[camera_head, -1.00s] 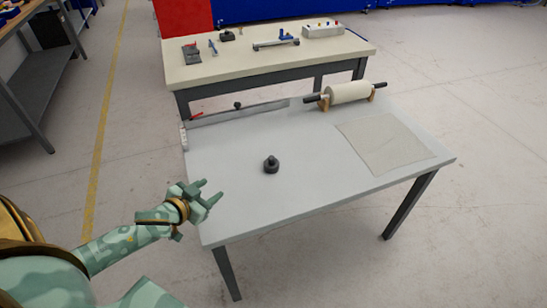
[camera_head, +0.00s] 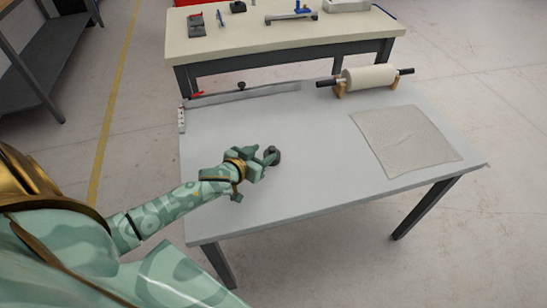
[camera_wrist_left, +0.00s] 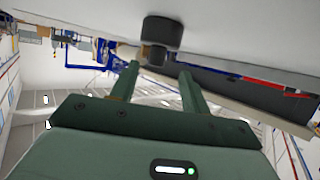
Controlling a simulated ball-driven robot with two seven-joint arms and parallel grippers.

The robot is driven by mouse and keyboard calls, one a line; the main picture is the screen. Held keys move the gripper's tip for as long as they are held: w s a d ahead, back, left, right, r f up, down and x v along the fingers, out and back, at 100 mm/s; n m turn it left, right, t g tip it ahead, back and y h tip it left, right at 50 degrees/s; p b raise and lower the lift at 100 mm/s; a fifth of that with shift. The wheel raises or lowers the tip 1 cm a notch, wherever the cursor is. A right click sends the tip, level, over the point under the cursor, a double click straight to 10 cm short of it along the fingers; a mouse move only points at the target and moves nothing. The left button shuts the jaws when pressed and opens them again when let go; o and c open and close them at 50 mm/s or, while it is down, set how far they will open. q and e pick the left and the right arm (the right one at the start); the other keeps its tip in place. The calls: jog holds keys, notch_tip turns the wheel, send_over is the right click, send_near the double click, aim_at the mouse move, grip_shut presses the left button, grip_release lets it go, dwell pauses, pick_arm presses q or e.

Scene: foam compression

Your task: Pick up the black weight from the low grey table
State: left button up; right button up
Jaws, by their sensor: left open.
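The black weight (camera_head: 275,154) stands on the low grey table (camera_head: 300,190), left of its middle. It is a short dark cylinder with a smaller knob. My left gripper (camera_head: 265,161) is at the weight's left side, low over the table, and hides part of it. In the left wrist view the picture is turned over, with the tabletop along the top. There the weight (camera_wrist_left: 162,32) lies just beyond the two spread fingertips of the left gripper (camera_wrist_left: 159,70), its knob roughly in line with the gap. The left gripper is open and empty. My right gripper is out of view.
A roller on wooden stands (camera_head: 368,78) sits at the table's back right. A thin pale sheet (camera_head: 405,140) lies at the right. A long flat grey bar (camera_head: 245,94) lies along the back edge. A cream-topped bench (camera_head: 280,40) stands behind. The front middle is clear.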

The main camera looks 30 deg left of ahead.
aim_at(272, 147)
pick_arm(q)
jog(key=b+x, duration=0.1)
jog(key=x, duration=0.2)
jog(key=b+x, duration=0.1)
jog(key=x, duration=0.1)
jog(key=shift+w+d+b, duration=0.2)
jog(key=shift+d+b, duration=0.05)
jog(key=shift+b, duration=0.05)
jog(key=shift+r, duration=0.1)
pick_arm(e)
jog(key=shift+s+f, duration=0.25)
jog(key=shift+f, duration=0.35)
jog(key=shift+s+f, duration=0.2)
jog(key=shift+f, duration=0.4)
pick_arm(q)
jog(key=shift+c, duration=1)
grip_shut()
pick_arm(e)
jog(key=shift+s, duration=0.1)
pick_arm(q)
jog(key=shift+r, duration=0.2)
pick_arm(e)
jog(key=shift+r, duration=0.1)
